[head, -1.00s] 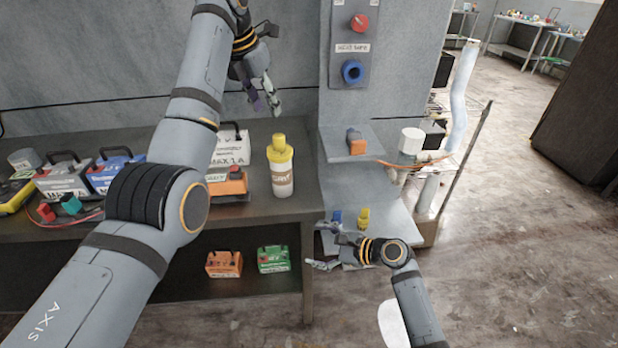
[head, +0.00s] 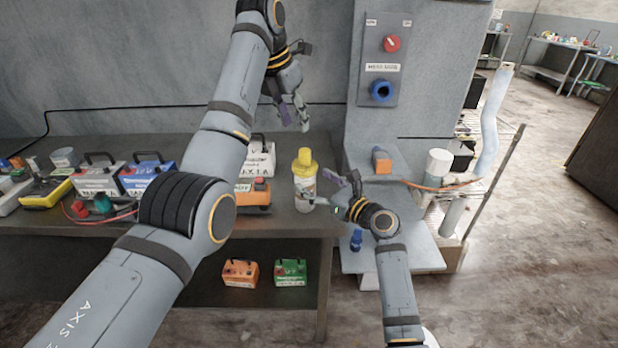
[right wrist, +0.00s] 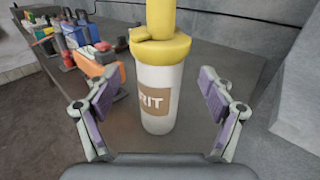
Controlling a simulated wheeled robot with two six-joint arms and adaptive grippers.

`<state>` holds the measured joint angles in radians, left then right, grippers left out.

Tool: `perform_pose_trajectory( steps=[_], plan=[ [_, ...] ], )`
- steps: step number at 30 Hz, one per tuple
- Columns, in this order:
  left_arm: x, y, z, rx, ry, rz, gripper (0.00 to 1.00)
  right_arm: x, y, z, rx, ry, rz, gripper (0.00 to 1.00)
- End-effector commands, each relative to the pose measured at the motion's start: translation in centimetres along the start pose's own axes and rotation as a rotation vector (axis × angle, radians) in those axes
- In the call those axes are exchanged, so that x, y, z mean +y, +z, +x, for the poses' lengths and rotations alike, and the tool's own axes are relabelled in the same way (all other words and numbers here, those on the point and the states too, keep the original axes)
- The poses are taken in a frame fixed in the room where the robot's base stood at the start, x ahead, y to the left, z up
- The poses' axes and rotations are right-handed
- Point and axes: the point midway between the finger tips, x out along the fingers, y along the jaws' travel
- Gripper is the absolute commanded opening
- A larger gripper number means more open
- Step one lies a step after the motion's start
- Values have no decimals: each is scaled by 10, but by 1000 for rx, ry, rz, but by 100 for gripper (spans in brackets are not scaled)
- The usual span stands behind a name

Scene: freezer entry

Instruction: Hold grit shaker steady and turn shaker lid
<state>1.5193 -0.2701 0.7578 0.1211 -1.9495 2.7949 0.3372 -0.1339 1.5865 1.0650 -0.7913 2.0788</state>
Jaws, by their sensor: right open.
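The grit shaker (head: 304,188), a white bottle with a tan label, stands upright near the right end of the workbench. Its yellow lid (head: 304,163) is on top. My right gripper (head: 329,190) is open at the shaker's right side, low on its body. In the right wrist view the white body (right wrist: 157,80) stands between and beyond the spread fingers, with gaps on both sides. The yellow lid (right wrist: 160,47) runs out of that view at the top. My left gripper (head: 297,117) hangs above and behind the shaker, fingers apart and empty.
The bench (head: 285,222) also bears an orange box (head: 252,197), battery-like cases and tools to the left. A grey column with a switch panel (head: 385,60) and a shelf holding an orange-and-blue item (head: 381,160) stand to the right. Space above the shaker is clear.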

Motion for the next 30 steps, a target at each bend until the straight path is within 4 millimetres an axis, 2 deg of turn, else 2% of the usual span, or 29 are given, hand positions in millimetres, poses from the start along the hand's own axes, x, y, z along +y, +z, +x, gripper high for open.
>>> perform_pose_trajectory(
  steps=[3,7,11,18,20,30],
  plan=[
    [0,0,0,0,0,0,38,0,1,22,-1,1,1,82],
    [0,0,0,0,0,0,38,0,0,38,0,0,0,82],
    [0,0,0,0,0,0,38,0,0,45,0,0,-1,82],
    [0,0,0,0,0,0,38,0,0,46,1,0,-2,82],
    [0,0,0,0,0,0,38,0,0,46,1,-1,-2,75],
    [0,0,0,0,0,0,38,0,0,46,1,-1,-2,29]
  ],
)
